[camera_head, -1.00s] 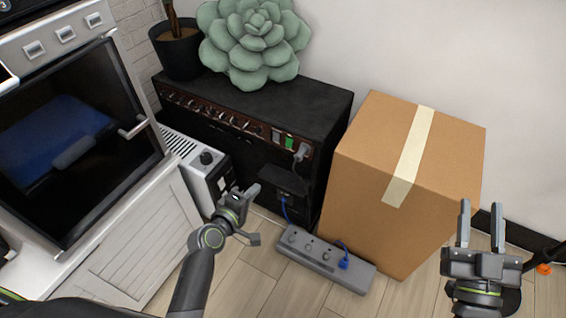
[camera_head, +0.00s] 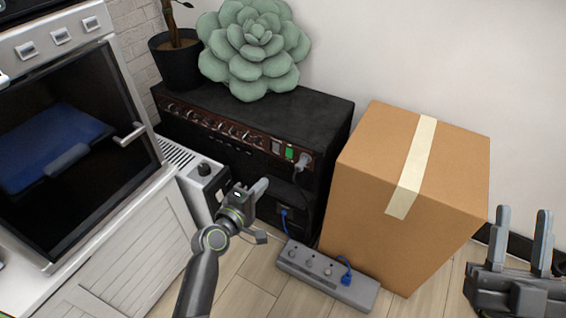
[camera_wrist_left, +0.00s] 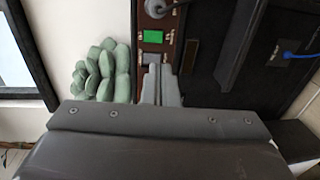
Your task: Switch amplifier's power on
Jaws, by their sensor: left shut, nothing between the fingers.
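The black amplifier (camera_head: 300,115) stands against the wall, with a row of knobs along its front panel. A lit green switch (camera_head: 290,152) sits near the panel's right end, with a grey switch (camera_head: 276,146) left of it. In the left wrist view, the green switch (camera_wrist_left: 154,37) and grey switch (camera_wrist_left: 152,58) lie just beyond my fingertips. My left gripper (camera_head: 262,187) is shut and empty, in front of the amplifier and below the switches in the head view. Whether it touches the panel cannot be told. My right gripper (camera_head: 523,225) is open and empty at the far right.
A taped cardboard box (camera_head: 365,165) stands right of the amplifier. A power strip (camera_head: 325,276) with a blue plug lies on the floor before it. A green succulent (camera_head: 255,45) and a potted plant (camera_head: 178,62) sit on top. A white heater (camera_head: 200,175) and an oven (camera_head: 75,150) are left.

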